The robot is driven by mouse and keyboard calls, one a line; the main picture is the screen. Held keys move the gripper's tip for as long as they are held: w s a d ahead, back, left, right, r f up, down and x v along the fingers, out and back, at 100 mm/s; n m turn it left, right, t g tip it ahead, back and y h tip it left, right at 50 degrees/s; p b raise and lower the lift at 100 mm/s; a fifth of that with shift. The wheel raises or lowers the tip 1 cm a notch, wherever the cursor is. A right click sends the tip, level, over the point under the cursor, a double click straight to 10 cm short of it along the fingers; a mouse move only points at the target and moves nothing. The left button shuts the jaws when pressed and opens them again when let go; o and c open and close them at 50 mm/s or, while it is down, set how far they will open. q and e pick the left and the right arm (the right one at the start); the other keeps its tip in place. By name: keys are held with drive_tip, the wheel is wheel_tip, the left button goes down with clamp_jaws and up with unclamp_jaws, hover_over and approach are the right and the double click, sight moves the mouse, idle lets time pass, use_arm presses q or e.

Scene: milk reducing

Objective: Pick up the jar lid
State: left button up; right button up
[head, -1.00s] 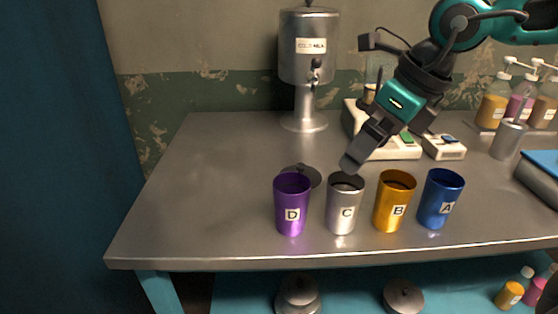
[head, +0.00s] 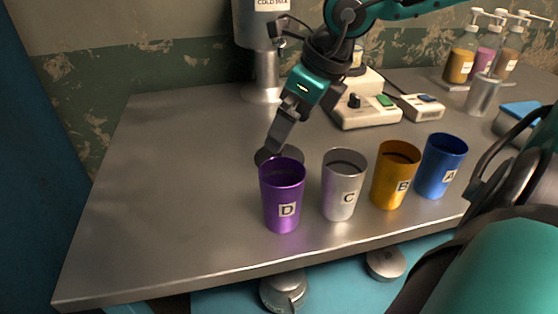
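The jar lid (head: 293,153) is a dark, round, low disc lying on the metal table, just behind the purple cup D (head: 283,195). The cup and my gripper hide parts of it. My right gripper (head: 277,146) reaches in from the upper right and points down, with its tip over or at the lid. I cannot tell whether it touches the lid. Its fingers overlap in this view, so their opening does not show. My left gripper is not in view.
Grey cup C (head: 342,185), gold cup B (head: 395,175) and blue cup A (head: 442,166) stand right of cup D. A dispenser (head: 264,75) and a white device (head: 366,112) stand behind. The left of the table (head: 150,190) is clear.

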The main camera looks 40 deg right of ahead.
drive_tip(key=shift+a+b+x, duration=0.15)
drive_tip(key=shift+b+x, duration=0.3)
drive_tip(key=shift+x, duration=0.95)
drive_tip(key=shift+a+b+x, duration=0.1)
drive_tip(key=shift+b+x, duration=0.3)
drive_tip(key=shift+x, duration=1.05)
drive_tip(key=c, duration=0.6)
